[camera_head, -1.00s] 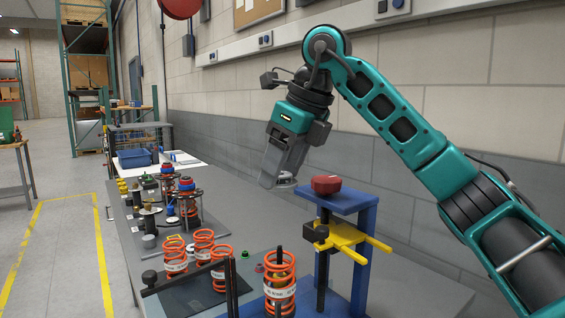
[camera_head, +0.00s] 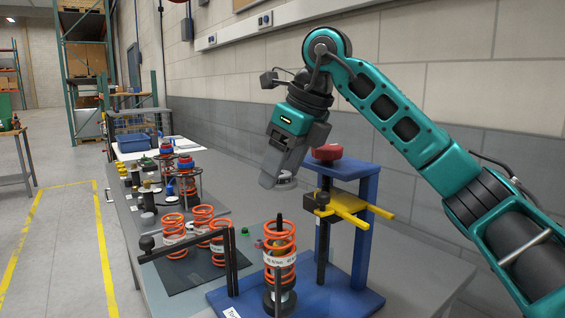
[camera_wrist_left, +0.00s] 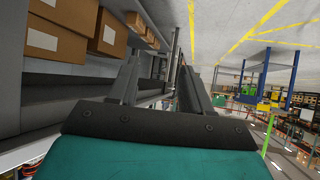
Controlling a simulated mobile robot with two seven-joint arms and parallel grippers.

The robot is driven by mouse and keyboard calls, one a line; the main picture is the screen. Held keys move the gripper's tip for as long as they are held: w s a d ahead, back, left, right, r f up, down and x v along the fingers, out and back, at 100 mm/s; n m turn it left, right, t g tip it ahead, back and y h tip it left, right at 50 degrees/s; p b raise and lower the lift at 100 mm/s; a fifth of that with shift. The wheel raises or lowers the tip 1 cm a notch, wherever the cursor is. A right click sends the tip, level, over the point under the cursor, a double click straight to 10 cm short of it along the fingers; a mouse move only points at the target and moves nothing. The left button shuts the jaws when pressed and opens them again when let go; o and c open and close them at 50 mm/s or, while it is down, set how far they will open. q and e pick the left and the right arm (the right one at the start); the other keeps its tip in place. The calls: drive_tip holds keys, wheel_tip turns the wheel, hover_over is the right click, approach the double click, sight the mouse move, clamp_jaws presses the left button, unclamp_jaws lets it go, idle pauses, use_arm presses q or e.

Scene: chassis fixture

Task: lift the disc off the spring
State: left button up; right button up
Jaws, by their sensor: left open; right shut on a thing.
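My right gripper (camera_head: 272,182) comes down from above and is shut on a small grey disc (camera_head: 286,179). The disc is held in the air above the orange coil spring (camera_head: 280,258), clear of its top. The spring stands upright around a dark rod on the blue fixture (camera_head: 352,302), with a white label band on its coils. In the left wrist view my left gripper (camera_wrist_left: 158,75) has its two fingers apart with nothing between them. It is not in the head view.
A blue post with a red knob (camera_head: 326,152) and yellow fork (camera_head: 345,208) stands right of the spring. A black bar frame (camera_head: 190,245) and several orange springs (camera_head: 203,217) on a dark mat are to the left. Assembled parts (camera_head: 186,172) stand further back.

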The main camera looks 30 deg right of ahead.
sight(288, 182)
drive_tip(key=shift+f+b, duration=1.55)
drive_tip(key=shift+f, duration=1.1)
drive_tip(key=shift+r, duration=0.1)
